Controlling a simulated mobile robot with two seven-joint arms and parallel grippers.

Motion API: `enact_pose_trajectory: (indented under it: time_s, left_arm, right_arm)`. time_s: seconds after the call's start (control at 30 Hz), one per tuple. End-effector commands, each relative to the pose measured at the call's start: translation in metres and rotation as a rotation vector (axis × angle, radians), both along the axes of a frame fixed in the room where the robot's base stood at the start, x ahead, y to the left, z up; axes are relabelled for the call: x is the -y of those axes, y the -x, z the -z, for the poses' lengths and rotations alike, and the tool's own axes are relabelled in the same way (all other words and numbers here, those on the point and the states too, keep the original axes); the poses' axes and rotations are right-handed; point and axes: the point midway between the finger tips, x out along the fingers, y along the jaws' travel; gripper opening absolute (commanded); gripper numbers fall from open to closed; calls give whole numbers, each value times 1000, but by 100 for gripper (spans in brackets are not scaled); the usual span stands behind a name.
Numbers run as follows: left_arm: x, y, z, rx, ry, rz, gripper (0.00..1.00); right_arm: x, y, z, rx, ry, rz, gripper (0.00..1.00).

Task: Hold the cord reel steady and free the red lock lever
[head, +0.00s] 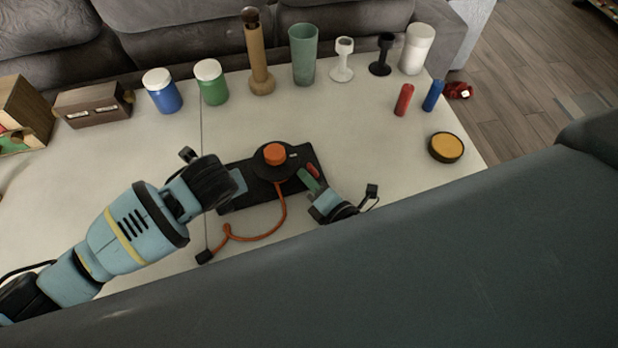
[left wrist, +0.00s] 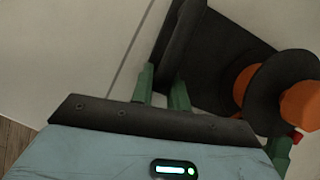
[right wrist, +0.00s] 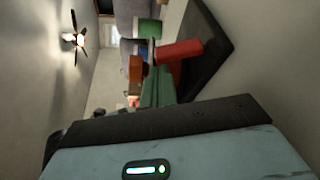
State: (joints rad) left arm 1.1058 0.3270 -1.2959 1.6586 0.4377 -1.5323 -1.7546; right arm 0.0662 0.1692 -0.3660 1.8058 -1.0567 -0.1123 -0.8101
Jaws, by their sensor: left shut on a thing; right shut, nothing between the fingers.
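The cord reel (head: 262,164) has a black base, a round black flange and an orange knob (head: 274,153). An orange cord runs from it towards the table's near edge. My left gripper (head: 239,181) is shut on a dark upright part at the left side of the reel's base; the left wrist view shows this part (left wrist: 183,42) between the green fingers. The red lock lever (head: 314,170) is at the reel's right side; it also shows in the right wrist view (right wrist: 180,60). My right gripper (head: 307,180) is shut and empty, its fingertips close beside the lever. Contact cannot be told.
The cord's black plug (head: 205,256) lies near the front edge. Blue (head: 163,92) and green (head: 211,83) jars, a wooden mill (head: 260,60) and a green tumbler (head: 303,55) line the back. A yellow-topped black disc (head: 446,147) lies right. A sofa stands behind.

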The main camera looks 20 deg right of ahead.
Motion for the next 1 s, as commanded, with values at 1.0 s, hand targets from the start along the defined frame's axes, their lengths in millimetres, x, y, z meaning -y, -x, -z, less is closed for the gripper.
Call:
enact_pose_trajectory:
  time_s: [1.0]
  left_arm:
    - [0,-1,-1,2,1,-1,0]
  right_arm:
    - [10,0,-5,3,-223,3,0]
